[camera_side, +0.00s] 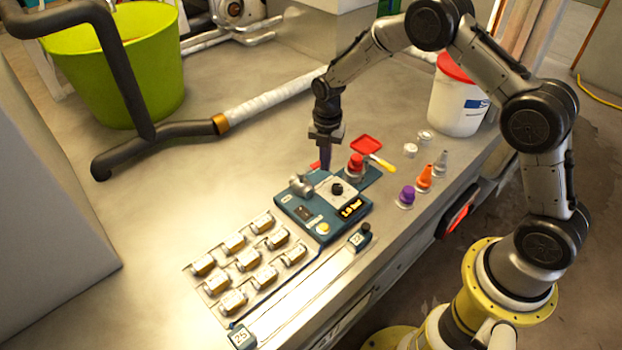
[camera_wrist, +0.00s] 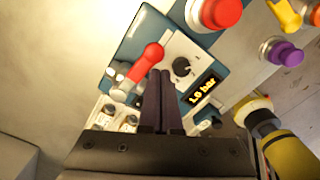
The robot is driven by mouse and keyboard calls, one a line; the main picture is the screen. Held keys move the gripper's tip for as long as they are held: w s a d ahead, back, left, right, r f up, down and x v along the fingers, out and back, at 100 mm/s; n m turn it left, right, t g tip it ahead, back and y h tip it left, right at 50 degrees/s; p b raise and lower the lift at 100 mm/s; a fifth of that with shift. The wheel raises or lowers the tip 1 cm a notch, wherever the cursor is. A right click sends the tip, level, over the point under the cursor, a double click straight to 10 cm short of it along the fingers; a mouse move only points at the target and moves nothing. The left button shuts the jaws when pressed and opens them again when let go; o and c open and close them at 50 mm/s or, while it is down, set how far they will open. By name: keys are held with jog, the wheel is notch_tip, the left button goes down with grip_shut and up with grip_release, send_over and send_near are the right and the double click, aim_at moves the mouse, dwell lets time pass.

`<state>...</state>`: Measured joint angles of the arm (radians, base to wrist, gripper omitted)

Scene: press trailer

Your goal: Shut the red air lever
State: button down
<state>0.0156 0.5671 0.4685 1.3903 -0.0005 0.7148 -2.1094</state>
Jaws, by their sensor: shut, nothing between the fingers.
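The red air lever (camera_wrist: 146,64) is on the left side of the blue press unit (camera_wrist: 153,22) in the wrist view. In the side view only a bit of the red lever (camera_side: 315,165) shows beside my gripper (camera_side: 326,168). My gripper is shut and empty, pointing down at the back of the unit. In the wrist view my gripper's fingers (camera_wrist: 160,80) lie together just right of the lever; I cannot tell whether they touch it. The unit carries a black knob (camera_wrist: 181,67) and a display (camera_wrist: 203,90) reading about 1.0 bar.
A red button (camera_side: 356,162) stands behind the unit. Several small vials (camera_side: 248,260) sit in front left. A white bucket (camera_side: 455,105) and a green tub (camera_side: 120,70) are farther back.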

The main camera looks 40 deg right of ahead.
jog(key=shift+w, duration=0.25)
jog(key=shift+s, duration=0.2)
jog(key=shift+s, duration=0.2)
notch_tip(320, 180, up, 10)
dwell(0.7)
